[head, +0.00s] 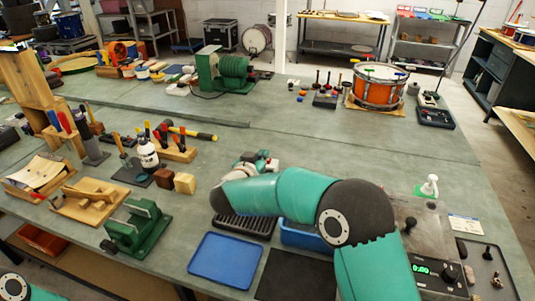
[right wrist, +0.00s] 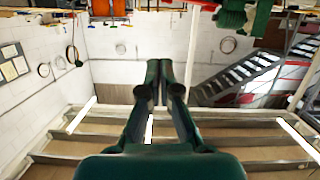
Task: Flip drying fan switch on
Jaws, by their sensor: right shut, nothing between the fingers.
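I cannot make out a drying fan switch for certain. An orange blower-like unit (head: 118,52) stands at the back left of the bench, and its switch is too small to tell. My right arm reaches in from the bottom right and bends left. My right gripper (head: 264,160) is mostly hidden behind its own forearm, above the middle of the bench. In the right wrist view its dark green fingers (right wrist: 160,78) are together, with nothing between them, and touch nothing I can see. My left gripper is out of view; only a piece of that arm shows at bottom left.
A green ribbed machine (head: 222,72) and an orange drum (head: 378,86) stand at the back. A green vise (head: 138,228), blue tray (head: 225,260) and control box with green digits (head: 430,272) are nearer. The bench's middle (head: 290,130) is fairly clear.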

